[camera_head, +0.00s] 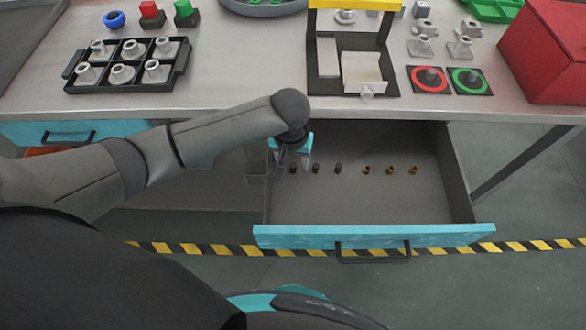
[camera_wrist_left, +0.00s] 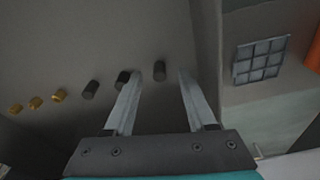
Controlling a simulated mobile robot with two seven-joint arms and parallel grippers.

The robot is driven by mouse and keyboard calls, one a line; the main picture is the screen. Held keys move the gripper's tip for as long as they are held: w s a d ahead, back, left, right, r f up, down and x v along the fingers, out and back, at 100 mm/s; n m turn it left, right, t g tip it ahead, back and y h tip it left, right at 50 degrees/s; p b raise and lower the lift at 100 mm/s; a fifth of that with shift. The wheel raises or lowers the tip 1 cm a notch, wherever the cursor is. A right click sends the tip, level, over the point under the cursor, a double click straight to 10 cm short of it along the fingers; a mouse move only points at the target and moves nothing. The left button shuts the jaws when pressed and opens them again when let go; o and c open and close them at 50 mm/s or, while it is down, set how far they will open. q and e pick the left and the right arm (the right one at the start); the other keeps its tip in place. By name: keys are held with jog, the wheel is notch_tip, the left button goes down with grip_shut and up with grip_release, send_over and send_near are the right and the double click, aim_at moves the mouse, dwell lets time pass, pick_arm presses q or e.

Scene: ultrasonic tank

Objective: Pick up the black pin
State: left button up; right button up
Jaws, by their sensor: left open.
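Three black pins stand in a row in the open drawer (camera_head: 400,210): a left one (camera_head: 293,169), a middle one (camera_head: 315,168) and a right one (camera_head: 338,168). My left gripper (camera_head: 294,160) reaches down into the drawer at the leftmost black pin. In the left wrist view, my open left gripper (camera_wrist_left: 158,78) has one black pin (camera_wrist_left: 160,70) showing between its fingertips. I cannot tell whether the fingers touch it. A second black pin (camera_wrist_left: 123,77) is partly behind the left finger, and the third (camera_wrist_left: 90,89) lies further left. My right gripper is not in view.
Several brass pins (camera_head: 390,170) continue the row to the right. The drawer's blue front (camera_head: 450,235) has a black handle. The table edge lies just behind my gripper. On the table are a black tray (camera_head: 125,87), a yellow-topped fixture (camera_head: 355,3) and a red box (camera_head: 550,50).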

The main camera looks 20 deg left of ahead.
pick_arm(q)
jog(key=shift+w+f, duration=0.1)
jog(key=shift+f, duration=0.8)
jog(key=shift+c, duration=0.3)
grip_shut()
